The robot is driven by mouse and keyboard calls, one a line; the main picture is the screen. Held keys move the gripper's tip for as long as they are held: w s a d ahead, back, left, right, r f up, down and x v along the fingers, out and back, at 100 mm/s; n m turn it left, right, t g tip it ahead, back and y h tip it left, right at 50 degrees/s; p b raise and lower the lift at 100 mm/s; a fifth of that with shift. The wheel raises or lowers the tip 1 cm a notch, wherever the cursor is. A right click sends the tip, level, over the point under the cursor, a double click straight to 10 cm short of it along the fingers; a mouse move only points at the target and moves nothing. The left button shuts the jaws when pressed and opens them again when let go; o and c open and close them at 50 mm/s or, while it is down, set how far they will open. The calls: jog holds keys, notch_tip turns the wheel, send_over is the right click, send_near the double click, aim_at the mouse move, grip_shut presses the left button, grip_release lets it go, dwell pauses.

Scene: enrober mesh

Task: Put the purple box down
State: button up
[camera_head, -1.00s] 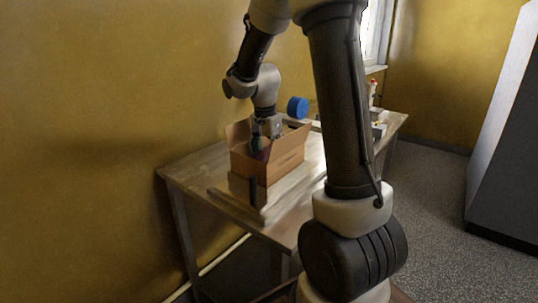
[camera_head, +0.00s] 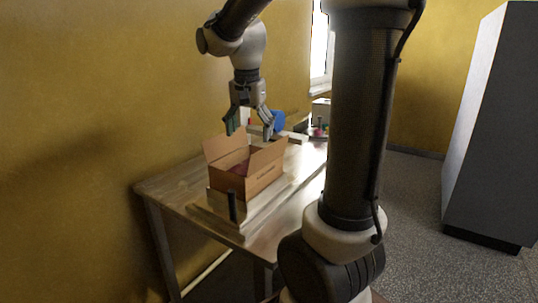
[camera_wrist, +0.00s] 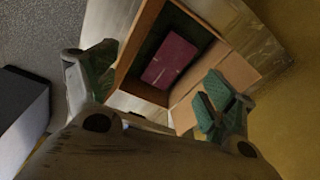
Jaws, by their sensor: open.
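The purple box (camera_wrist: 170,60) lies inside an open cardboard box in the wrist view, flat on its dark floor. My gripper (camera_head: 249,131) is open and empty above the cardboard box, fingers pointing down. In the wrist view its two fingers (camera_wrist: 155,85) are spread wide, apart from the purple box.
The wooden table (camera_head: 165,187) stands along the yellow wall. A blue round thing (camera_head: 277,121) and several small items sit behind the cardboard box. A dark post (camera_head: 232,207) stands at the board's front. A grey cabinet (camera_head: 490,130) is at the right.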

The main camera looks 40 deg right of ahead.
jog(key=s+a+f+n+t, duration=0.1)
jog(key=s+n, duration=0.4)
jog(key=s, duration=0.4)
jog(key=s+a+n+t+y, duration=0.1)
jog(key=s+a+n+t, duration=0.1)
jog(key=s+n, duration=0.4)
jog(key=s, duration=0.3)
jog(key=shift+f, duration=0.4)
jog(key=shift+s, duration=0.1)
